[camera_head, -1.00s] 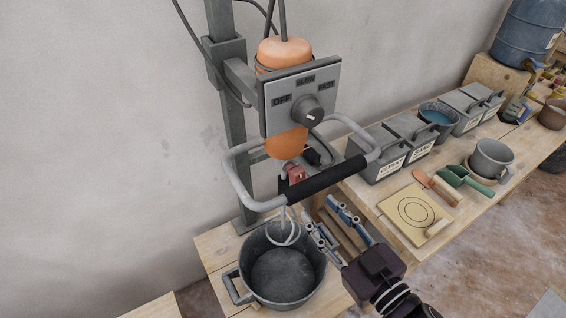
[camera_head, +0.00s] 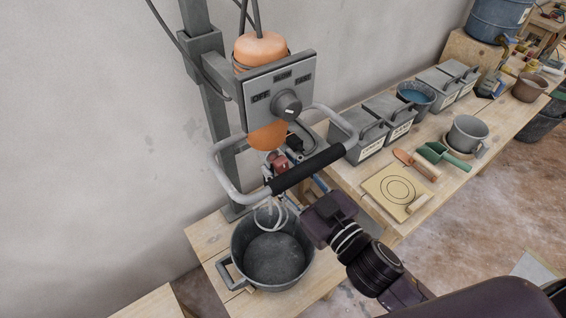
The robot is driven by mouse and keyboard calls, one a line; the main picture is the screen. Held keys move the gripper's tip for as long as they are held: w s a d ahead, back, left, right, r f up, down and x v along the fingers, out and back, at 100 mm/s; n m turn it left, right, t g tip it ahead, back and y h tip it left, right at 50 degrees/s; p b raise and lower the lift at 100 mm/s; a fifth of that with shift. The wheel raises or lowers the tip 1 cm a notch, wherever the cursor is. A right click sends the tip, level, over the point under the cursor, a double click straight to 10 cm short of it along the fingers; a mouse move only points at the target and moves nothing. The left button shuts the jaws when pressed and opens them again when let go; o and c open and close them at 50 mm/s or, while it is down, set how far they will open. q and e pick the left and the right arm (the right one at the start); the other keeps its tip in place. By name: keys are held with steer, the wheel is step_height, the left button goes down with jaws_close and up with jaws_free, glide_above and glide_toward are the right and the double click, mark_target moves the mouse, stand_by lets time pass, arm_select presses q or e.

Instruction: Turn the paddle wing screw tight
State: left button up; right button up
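The mixer hangs on a grey post, with an orange motor (camera_head: 262,48) and a grey handlebar (camera_head: 232,185) with a black grip. A small red part (camera_head: 281,163) below the motor, which may be the wing screw, shows just behind the grip. The pale looped paddle (camera_head: 270,216) hangs below it into the dark bucket (camera_head: 272,262). My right gripper (camera_head: 284,172) reaches in from the lower right, under the handlebar, with its fingers close to the red part. The grip hides much of the fingers, so their opening and any contact are unclear. My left gripper is not in view.
The control panel (camera_head: 280,80) has a dial and OFF, SLOW, FAST labels. The bench (camera_head: 440,185) at right holds lidded boxes (camera_head: 356,140), a board with circles (camera_head: 397,192), a trowel, a green scoop and a grey pot (camera_head: 467,132).

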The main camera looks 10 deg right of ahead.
steer(key=shift+w+a, duration=0.1)
steer(key=shift+c, duration=0.7)
jaws_close()
